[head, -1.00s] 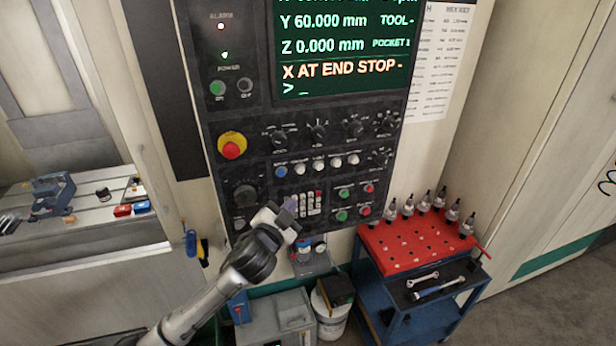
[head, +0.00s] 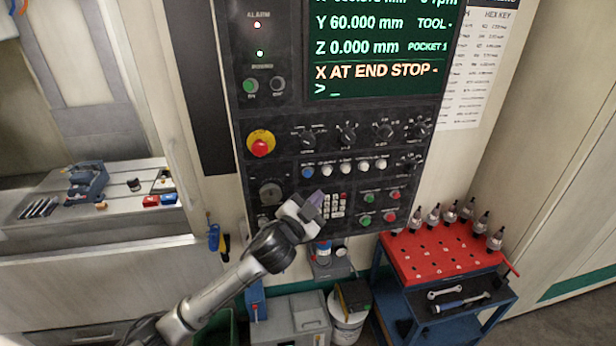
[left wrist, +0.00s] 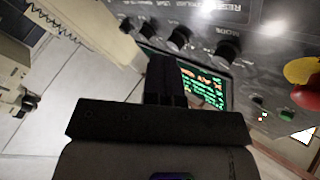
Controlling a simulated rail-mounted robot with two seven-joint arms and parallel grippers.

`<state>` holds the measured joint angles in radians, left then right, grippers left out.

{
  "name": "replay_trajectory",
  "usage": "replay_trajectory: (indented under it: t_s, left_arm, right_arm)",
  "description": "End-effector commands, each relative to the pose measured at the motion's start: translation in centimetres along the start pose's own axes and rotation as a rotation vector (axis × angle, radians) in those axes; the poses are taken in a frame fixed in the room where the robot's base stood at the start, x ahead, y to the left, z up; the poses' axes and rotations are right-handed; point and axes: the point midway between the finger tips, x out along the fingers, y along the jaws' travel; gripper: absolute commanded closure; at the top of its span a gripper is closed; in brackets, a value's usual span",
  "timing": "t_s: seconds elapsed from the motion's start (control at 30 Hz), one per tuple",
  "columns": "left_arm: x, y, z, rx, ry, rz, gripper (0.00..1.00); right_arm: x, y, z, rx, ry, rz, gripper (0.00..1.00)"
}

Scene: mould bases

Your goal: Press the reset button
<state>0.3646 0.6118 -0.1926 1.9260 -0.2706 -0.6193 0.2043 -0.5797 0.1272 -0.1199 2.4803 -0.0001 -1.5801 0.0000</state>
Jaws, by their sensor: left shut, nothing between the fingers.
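The dark control panel (head: 290,222) fills the middle of the head view. A row of small round buttons crosses it, with a blue button (head: 307,173) at its left end and white ones (head: 345,169) beside it. Their labels are too small to read there. The word RESET shows at the top edge of the left wrist view (left wrist: 226,6), with its button out of sight. My left gripper (head: 318,199) is shut and empty, below the blue button and just left of the keypad (head: 336,206). Its closed fingers show in the left wrist view (left wrist: 165,80). My right gripper is not in view.
A red emergency stop (head: 260,147) on a yellow ring sits left of a row of black knobs (head: 346,133). Green and red buttons (head: 391,217) lie right of the keypad. A red-topped tool cart (head: 440,250) stands at the right.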

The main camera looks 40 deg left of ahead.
Motion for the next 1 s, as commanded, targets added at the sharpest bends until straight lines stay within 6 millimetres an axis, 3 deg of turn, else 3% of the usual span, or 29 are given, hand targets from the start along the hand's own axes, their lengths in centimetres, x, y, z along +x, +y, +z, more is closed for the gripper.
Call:
replay_trajectory:
  t_s: [0.5, 1.0]
  left_arm:
    - [4.0, -2.9, 2.9, 0.000, -0.001, 0.001, 1.00]
    - [4.8, -3.4, 3.5, 0.000, 0.000, 0.001, 1.00]
  right_arm:
    - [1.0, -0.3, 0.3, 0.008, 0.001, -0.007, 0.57]
    - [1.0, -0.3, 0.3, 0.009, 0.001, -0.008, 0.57]
